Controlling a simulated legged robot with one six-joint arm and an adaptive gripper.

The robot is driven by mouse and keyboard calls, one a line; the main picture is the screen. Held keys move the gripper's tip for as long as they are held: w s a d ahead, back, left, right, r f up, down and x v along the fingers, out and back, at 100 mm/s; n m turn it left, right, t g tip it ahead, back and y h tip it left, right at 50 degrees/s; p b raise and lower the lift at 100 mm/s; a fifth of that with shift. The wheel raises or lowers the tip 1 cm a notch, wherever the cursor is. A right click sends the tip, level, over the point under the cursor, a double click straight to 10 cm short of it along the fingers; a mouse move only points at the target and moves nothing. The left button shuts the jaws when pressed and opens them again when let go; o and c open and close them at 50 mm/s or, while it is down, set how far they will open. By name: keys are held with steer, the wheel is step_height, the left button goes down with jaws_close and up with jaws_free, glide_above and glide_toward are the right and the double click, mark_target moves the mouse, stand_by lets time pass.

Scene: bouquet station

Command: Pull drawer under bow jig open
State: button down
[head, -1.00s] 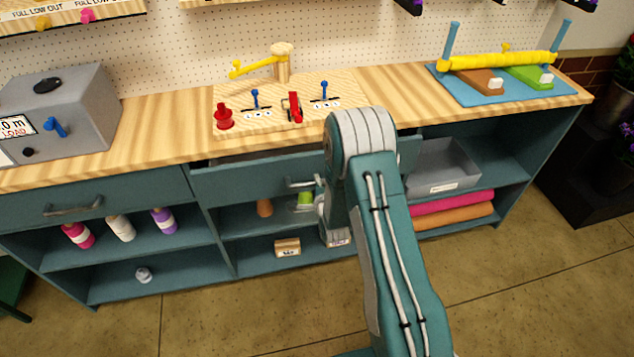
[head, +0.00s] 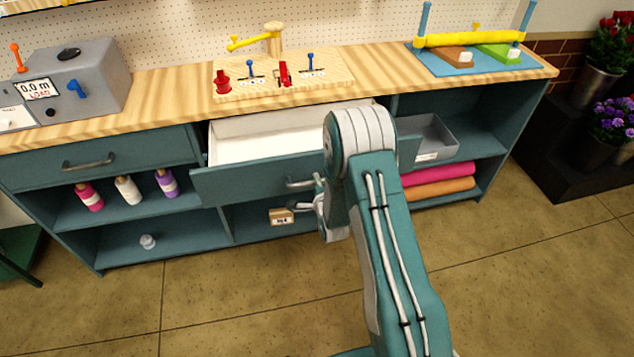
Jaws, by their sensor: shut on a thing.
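The bow jig (head: 280,76) is a light wooden board with red and blue pegs and a yellow arm on a post, on the wooden counter. The teal drawer (head: 245,184) under it stands well open, and its pale interior (head: 262,143) shows. The drawer handle (head: 300,183) is a grey bar at the front's middle, partly hidden by my arm. My gripper (head: 316,190) is at the handle and shut on it. My arm hides part of the gripper and the drawer's right side.
A closed drawer (head: 95,163) is at left, above shelves with several bottles (head: 128,190). A small box (head: 281,216) sits below the open drawer. A grey bin (head: 427,137) and fabric rolls (head: 430,173) are at right. The floor (head: 240,285) in front is clear.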

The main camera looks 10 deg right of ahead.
steer(key=shift+s+f, duration=0.1)
steer(key=shift+f, duration=0.2)
steer(key=c, duration=0.6)
jaws_free()
steer(key=shift+o, duration=0.2)
steer(key=shift+r, duration=0.1)
steer(key=v, duration=1.1)
steer(key=shift+s, duration=0.35)
steer(key=shift+r, duration=0.1)
